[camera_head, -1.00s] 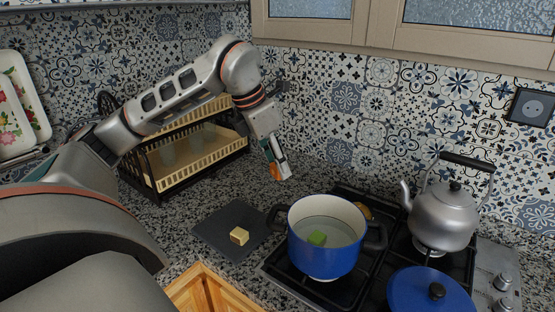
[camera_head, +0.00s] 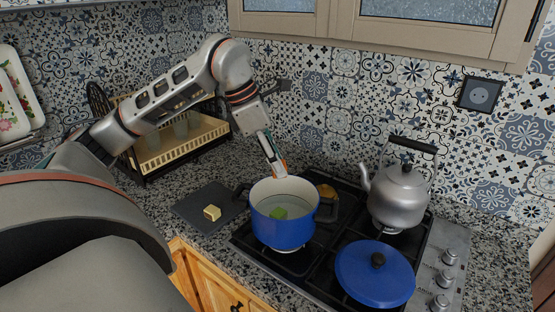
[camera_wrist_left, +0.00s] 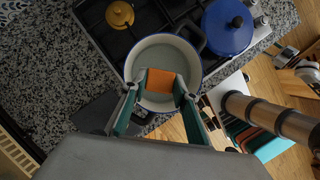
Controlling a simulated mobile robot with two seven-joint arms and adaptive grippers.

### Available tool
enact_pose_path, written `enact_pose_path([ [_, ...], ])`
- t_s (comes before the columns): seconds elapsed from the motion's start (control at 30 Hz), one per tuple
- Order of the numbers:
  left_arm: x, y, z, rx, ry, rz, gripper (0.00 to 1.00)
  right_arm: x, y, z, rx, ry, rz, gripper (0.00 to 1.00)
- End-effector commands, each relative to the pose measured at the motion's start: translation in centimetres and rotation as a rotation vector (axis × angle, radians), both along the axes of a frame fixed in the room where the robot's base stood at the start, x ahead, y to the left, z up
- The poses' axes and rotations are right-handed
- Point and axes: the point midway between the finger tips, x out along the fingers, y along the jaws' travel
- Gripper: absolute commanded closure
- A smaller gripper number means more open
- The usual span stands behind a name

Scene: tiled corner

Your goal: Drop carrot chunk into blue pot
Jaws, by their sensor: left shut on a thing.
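My left gripper (camera_head: 277,168) is shut on the orange carrot chunk (camera_wrist_left: 160,81) and holds it over the blue pot (camera_head: 282,233). In the left wrist view the chunk sits between both fingers, above the pot's open mouth, and the pot's pale rim (camera_wrist_left: 196,63) shows around it. In the head view only a bit of orange shows at the fingertips, near the pot's back rim. A green chunk (camera_head: 279,212) lies inside the pot.
The pot stands on the black hob (camera_head: 325,255). A silver kettle (camera_head: 398,197) and a blue lid (camera_head: 375,275) are to its right. A dark board (camera_head: 195,200) with a pale yellow chunk (camera_head: 212,212) is to its left. A dish rack (camera_head: 175,150) stands behind.

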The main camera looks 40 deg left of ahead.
Motion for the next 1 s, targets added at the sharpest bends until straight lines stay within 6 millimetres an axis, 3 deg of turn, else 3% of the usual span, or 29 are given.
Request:
enact_pose_path([
  [0.3, -0.1, 0.0, -2.3, -0.001, 0.003, -0.004, 0.91, -0.1, 0.4, 0.0, 0.007, 0.003, -0.001, 0.6],
  [0.33, 0.0, -0.1, -2.9, 0.0, 0.0, -0.004, 0.91, -0.1, 0.5, -0.8, 0.01, 0.004, -0.003, 0.6],
  [0.47, 0.0, -0.1, -4.6, -0.002, -0.001, -0.004, 0.91, 0.1, 2.0, -1.3, 0.032, -0.015, 0.015, 0.6],
  [0.6, 0.0, 0.0, -5.6, -0.001, -0.001, -0.004, 0.91, 0.9, 2.9, -0.6, 0.042, -0.049, 0.039, 0.6],
  [1.0, 0.0, 0.0, -6.0, 0.0, 0.0, -0.003, 0.91, 1.2, 2.6, -0.8, 0.035, -0.058, 0.043, 0.6],
])
